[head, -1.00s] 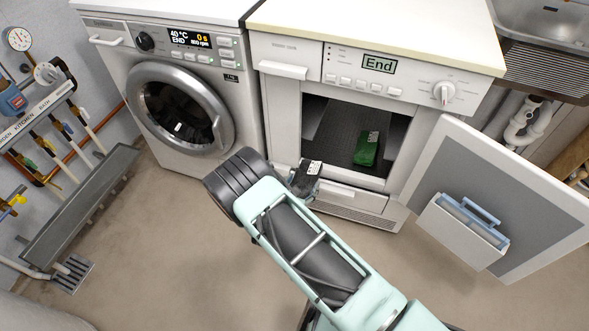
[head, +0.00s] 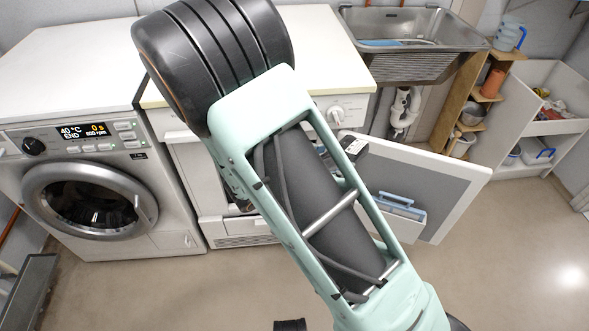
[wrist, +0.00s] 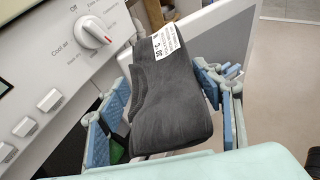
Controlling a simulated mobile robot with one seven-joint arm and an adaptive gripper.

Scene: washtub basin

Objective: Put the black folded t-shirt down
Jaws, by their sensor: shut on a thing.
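The black folded t-shirt (wrist: 165,100), with a white label, is between the blue fingers of my gripper (wrist: 163,108) in the wrist view. My gripper is shut on it. In the head view, only a small dark part of the t-shirt (head: 355,146) with its label shows past my arm, in front of the open dryer door. My arm hides most of the gripper there. The shirt is held in the air near the dryer's control panel.
The dryer (head: 318,30) has a bare white top, and its door (head: 455,180) hangs open to the right. The washing machine (head: 70,75) stands left with a clear top. A sink (head: 415,25) and shelves (head: 487,85) are at the back right.

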